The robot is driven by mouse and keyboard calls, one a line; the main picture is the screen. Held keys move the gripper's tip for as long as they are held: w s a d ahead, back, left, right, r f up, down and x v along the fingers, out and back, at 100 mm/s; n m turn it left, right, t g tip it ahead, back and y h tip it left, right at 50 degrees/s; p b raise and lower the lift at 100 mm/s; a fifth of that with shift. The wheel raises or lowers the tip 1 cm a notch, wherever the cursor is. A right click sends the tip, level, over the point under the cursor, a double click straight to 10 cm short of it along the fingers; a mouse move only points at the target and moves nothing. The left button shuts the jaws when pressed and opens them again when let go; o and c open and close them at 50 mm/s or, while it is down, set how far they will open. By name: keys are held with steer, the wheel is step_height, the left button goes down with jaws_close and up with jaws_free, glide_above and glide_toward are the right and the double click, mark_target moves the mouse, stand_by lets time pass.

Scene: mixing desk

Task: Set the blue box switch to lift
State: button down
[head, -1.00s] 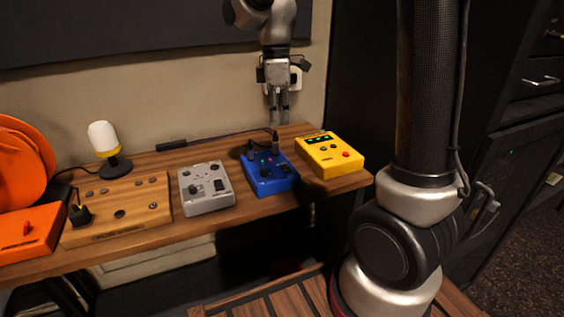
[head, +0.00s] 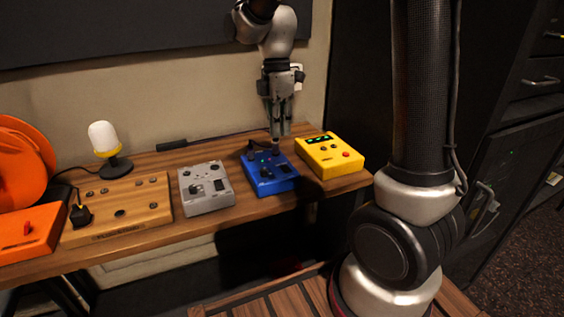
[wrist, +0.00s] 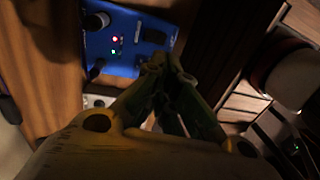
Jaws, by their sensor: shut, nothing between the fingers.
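The blue box (head: 268,174) sits on the wooden desk between a grey box and a yellow box. It has dark knobs, a small green light and a dark switch area on its top. My gripper (head: 278,135) is shut and empty, pointing down just above the back of the blue box.
The grey box (head: 206,187) stands left of the blue box and the yellow box (head: 330,155) right of it. A wooden panel with knobs (head: 118,208), a lamp (head: 106,148) and an orange box (head: 27,232) stand further left. A black cable plug lies behind.

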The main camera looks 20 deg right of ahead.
mark_target(281, 171)
steer(key=f, duration=0.3)
steer(key=s+f, duration=0.1)
steer(key=f, duration=0.6)
steer(key=shift+s, duration=0.15)
steer(key=shift+s+f, duration=0.15)
steer(key=shift+f, duration=0.25)
steer(key=shift+r, duration=0.1)
steer(key=shift+w+r, duration=0.2)
steer(key=shift+w, duration=0.6)
